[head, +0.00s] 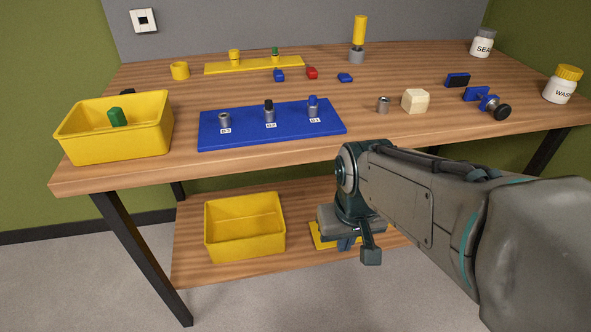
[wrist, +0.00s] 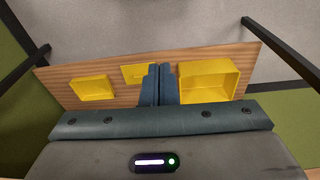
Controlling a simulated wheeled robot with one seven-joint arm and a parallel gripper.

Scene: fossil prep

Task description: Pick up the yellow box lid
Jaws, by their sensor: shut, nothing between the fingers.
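A flat yellow piece that looks like the box lid (wrist: 132,75) lies on the lower wooden shelf in the wrist view, partly behind my fingers. In the head view an edge of the flat yellow lid (head: 318,237) shows, mostly hidden by my gripper (head: 346,244). My gripper points down over it, and its fingers (wrist: 160,72) are together with nothing between them. They are above the shelf; I cannot tell how close to the lid. An open, empty yellow box (head: 245,228) stands left of the gripper; it shows at right in the wrist view (wrist: 208,80).
Another yellow item (wrist: 93,88) lies on the shelf at left in the wrist view. The tabletop (head: 190,170) overhangs the shelf (head: 192,262), with a dark leg (head: 145,255) at front left. A second yellow box (head: 115,140) with a green piece stands on top.

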